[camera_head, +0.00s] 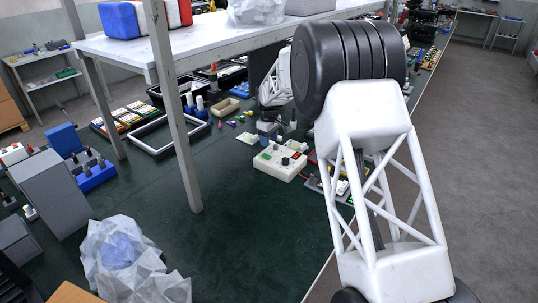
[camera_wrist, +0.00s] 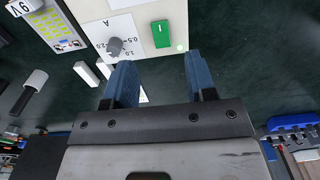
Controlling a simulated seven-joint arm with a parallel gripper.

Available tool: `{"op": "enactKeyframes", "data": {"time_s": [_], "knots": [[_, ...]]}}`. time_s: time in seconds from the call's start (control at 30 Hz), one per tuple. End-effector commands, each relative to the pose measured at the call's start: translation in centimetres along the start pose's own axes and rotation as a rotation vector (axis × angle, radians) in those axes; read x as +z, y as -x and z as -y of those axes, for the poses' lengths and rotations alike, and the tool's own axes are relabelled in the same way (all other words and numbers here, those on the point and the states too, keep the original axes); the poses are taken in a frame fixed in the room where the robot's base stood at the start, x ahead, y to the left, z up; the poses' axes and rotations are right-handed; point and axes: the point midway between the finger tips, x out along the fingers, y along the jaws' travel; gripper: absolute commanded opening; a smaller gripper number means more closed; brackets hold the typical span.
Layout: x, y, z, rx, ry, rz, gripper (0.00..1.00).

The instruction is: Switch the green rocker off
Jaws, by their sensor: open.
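The green rocker (camera_wrist: 161,33) sits on a cream control box (camera_wrist: 147,14) at the top of the wrist view, with a small white mark on its face. A small pale-green lamp (camera_wrist: 180,47) is beside it and looks lit. A grey dial knob (camera_wrist: 114,46) on a white scale plate is to its left. The cream box also shows in the head view (camera_head: 272,168), standing on the dark green surface. My gripper (camera_wrist: 157,62) is open and empty, its two blue fingers apart, just below the rocker in the picture. Whether the fingers touch the box I cannot tell.
A grey panel with a yellow-green display (camera_wrist: 55,28) adjoins the box at upper left. A grey-white table (camera_head: 215,38) on metal legs stands over the bench. A translucent crumpled bag (camera_head: 130,262) lies in front left. Bare green surface (camera_head: 250,225) lies before the box.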

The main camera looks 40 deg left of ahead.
Motion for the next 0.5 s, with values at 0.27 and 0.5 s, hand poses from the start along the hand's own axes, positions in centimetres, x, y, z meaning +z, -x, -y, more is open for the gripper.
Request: {"op": "enactKeyframes", "data": {"time_s": [0.27, 0.5], "knots": [[0.0, -1.2, 0.0, -0.001, 0.0, 0.001, 0.51], [0.0, -3.8, 0.0, -0.001, 0.0, 0.0, 0.51]]}}
